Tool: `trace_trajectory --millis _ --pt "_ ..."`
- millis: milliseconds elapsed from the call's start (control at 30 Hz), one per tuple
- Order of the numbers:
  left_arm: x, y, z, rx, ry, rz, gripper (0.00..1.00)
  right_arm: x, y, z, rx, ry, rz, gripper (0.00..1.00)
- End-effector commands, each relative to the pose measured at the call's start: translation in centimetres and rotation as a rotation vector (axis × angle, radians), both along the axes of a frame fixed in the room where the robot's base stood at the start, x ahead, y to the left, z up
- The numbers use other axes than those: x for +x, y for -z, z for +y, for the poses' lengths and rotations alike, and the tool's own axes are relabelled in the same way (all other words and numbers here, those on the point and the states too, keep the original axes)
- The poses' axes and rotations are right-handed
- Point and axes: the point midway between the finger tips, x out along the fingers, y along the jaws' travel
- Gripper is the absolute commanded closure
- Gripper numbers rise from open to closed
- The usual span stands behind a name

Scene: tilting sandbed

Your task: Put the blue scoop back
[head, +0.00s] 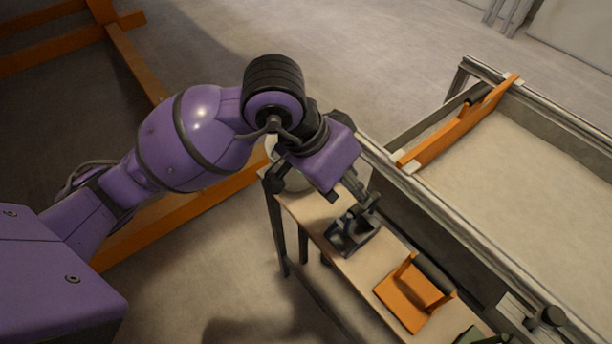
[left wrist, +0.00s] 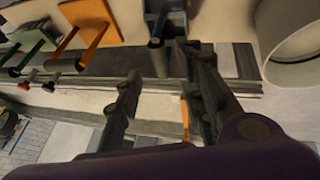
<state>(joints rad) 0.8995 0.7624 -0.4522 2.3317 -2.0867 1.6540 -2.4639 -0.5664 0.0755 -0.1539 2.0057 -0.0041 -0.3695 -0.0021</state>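The blue scoop (head: 352,236), dark blue-grey here, rests on the narrow wooden table, at the tip of my left gripper (head: 364,203) in the head view. In the left wrist view the scoop (left wrist: 166,20) shows at the top, with its dark handle end pointing towards the gripper. The two fingers of my left gripper (left wrist: 160,78) stand apart there, with a clear gap between them and nothing seen held. From these views I cannot tell whether a finger touches the handle. My right gripper is in neither view.
An orange scoop-like tool (head: 405,298) lies on the table beside the blue scoop, with a green one (head: 474,337) beyond it. A white bucket (left wrist: 291,45) stands at the other end. The sandbed (head: 540,180), with an orange board (head: 455,130) across it, runs alongside the table.

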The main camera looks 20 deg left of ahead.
Motion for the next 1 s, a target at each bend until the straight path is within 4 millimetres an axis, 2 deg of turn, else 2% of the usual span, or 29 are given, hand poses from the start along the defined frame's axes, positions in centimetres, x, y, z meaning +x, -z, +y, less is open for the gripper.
trace_trajectory --millis 33,100,300,567,667,767,833,933,1000 --pt "0.1 -1.3 0.4 0.001 0.002 -0.014 0.64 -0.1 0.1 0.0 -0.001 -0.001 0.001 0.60" --pt "-0.2 -2.3 0.9 0.001 0.003 -0.012 0.64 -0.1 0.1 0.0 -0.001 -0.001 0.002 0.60" --pt "-0.7 -4.1 1.7 0.000 0.003 -0.009 0.64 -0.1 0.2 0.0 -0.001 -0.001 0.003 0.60" --pt "-0.8 -4.3 1.9 -0.001 0.001 -0.005 0.64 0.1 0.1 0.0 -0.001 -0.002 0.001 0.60" --pt "-1.5 -3.9 1.2 -0.039 -0.013 0.040 0.64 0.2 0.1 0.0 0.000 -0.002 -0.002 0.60" --pt "-4.3 -2.7 -1.2 -0.186 -0.083 0.228 0.64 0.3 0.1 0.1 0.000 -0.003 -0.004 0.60" --pt "-7.2 -2.3 -4.0 -0.363 -0.189 0.476 0.64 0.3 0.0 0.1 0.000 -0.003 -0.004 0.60" --pt "-10.7 -4.2 -7.7 -0.656 -0.419 0.974 0.64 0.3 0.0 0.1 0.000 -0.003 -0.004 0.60" --pt "-10.9 -6.4 -8.8 -0.849 -0.610 1.375 0.64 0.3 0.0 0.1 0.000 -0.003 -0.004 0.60"
